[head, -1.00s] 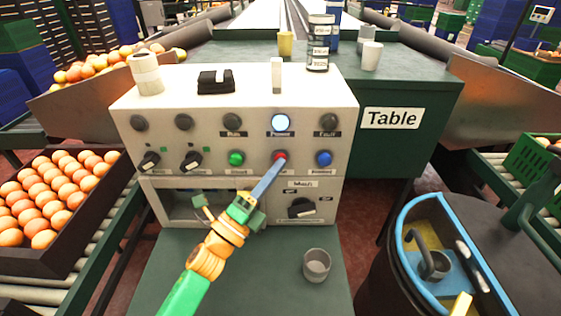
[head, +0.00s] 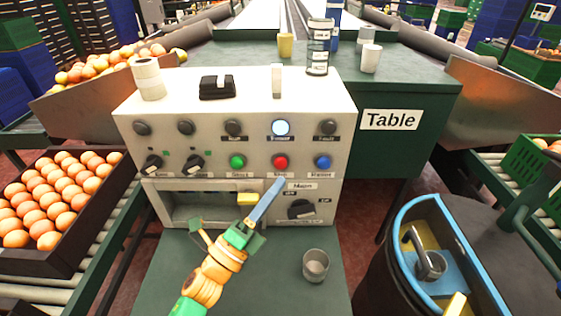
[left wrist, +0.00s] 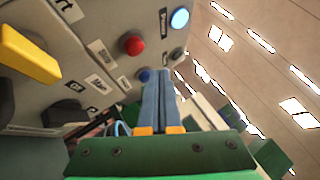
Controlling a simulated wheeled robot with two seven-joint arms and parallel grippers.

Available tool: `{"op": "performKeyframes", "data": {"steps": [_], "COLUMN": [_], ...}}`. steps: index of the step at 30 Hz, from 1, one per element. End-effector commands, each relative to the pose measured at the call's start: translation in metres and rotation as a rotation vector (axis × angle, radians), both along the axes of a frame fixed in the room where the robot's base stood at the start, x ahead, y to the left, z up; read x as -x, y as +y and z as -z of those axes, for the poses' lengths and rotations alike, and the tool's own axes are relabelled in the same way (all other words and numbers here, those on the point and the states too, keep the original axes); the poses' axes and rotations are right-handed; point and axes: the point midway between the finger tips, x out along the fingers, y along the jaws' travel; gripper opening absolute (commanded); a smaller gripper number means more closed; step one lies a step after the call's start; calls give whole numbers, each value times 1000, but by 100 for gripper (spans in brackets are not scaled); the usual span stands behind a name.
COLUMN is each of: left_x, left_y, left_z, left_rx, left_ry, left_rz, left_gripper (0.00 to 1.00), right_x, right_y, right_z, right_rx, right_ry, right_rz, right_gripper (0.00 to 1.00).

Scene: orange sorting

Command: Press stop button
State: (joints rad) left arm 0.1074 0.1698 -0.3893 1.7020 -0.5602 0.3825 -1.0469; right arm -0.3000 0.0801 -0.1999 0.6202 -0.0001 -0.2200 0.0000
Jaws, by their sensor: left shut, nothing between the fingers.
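The red stop button (head: 280,162) is on the front of the white control box (head: 260,185), between the green button (head: 237,161) and the blue button (head: 323,161). It also shows in the left wrist view (left wrist: 132,44). My left gripper (head: 280,182) is shut and empty, its blue fingers together. In the head view its tips are just below the red button. In the left wrist view the fingers (left wrist: 159,90) are apart from the red button. My right gripper is not in view.
A round lamp (head: 281,128) above the red button is lit bluish white. A dark rotary main switch (head: 302,208) is below right. A grey cup (head: 316,264) stands on the green surface in front. A black bin with a blue rim (head: 402,240) is at right.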

Motion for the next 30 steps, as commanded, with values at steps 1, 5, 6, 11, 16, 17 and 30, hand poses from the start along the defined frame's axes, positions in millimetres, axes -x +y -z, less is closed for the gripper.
{"op": "performKeyframes", "data": {"steps": [1,5,6,11,16,17,30], "left_x": [5,17,20,25,25,25,24], "left_y": [0,0,0,0,0,0,0], "left_z": [-1,-1,-1,0,0,0,0], "left_rx": [1,1,1,1,0,0,0], "left_ry": [2,1,2,0,0,0,0], "left_rz": [1,1,1,-1,0,0,0], "left_gripper": [0,0,0,0,0,0,0], "right_x": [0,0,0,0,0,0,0], "right_y": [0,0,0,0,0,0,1], "right_z": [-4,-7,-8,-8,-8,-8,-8], "right_rx": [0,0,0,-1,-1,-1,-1], "right_ry": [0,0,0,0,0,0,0], "right_rz": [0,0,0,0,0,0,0], "right_gripper": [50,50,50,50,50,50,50]}}
